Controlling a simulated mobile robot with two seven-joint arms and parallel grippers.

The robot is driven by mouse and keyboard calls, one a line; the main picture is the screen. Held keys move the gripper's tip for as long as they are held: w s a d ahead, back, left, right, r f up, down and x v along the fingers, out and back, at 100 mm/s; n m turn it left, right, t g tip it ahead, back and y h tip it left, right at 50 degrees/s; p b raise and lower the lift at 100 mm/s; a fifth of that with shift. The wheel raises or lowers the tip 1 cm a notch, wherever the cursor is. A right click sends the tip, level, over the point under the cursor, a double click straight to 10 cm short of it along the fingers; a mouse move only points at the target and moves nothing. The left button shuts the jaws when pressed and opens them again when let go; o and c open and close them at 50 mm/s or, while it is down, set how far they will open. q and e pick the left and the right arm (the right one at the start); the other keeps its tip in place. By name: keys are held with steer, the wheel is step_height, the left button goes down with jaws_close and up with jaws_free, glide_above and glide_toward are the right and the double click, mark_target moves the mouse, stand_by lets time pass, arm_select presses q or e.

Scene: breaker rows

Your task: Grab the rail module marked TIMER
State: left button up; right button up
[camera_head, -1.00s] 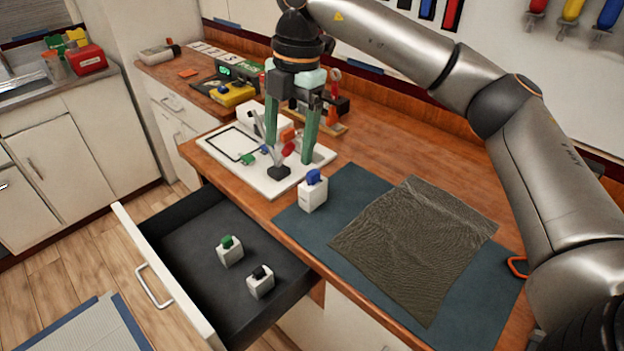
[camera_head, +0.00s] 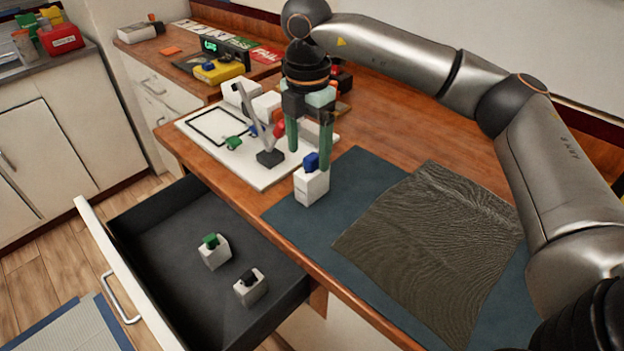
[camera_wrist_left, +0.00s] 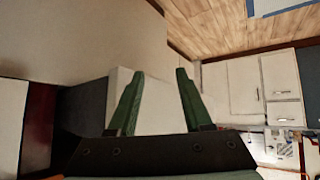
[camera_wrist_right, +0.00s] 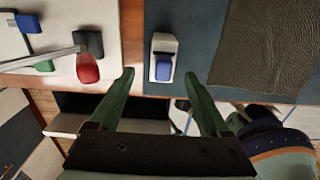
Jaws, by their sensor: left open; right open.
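A white module with a blue top (camera_head: 311,186) stands upright on the dark blue mat near the counter's front edge. Two more white modules, one with a green top (camera_head: 214,252) and one with a black top (camera_head: 251,288), stand in the open drawer. I cannot read TIMER on any of them. My right gripper (camera_head: 309,163) is open and points down at the blue-topped module; its fingers appear around the top. In the right wrist view the blue-topped module (camera_wrist_right: 163,58) lies between and just beyond the open fingertips. My left gripper (camera_wrist_left: 160,74) is open and empty, away from the modules.
A white board (camera_head: 272,180) with a clamp-like stand and small coloured parts lies left of the module. A wrinkled dark cloth (camera_head: 430,245) covers part of the mat (camera_head: 345,165) on the right. The drawer (camera_head: 150,225) juts out below the counter.

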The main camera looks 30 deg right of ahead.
mark_target(310, 171)
steer(key=f, duration=0.5)
steer(key=shift+s+d+f, duration=0.1)
steer(key=shift+s+f, duration=0.1)
jaws_close()
stand_by(0.5)
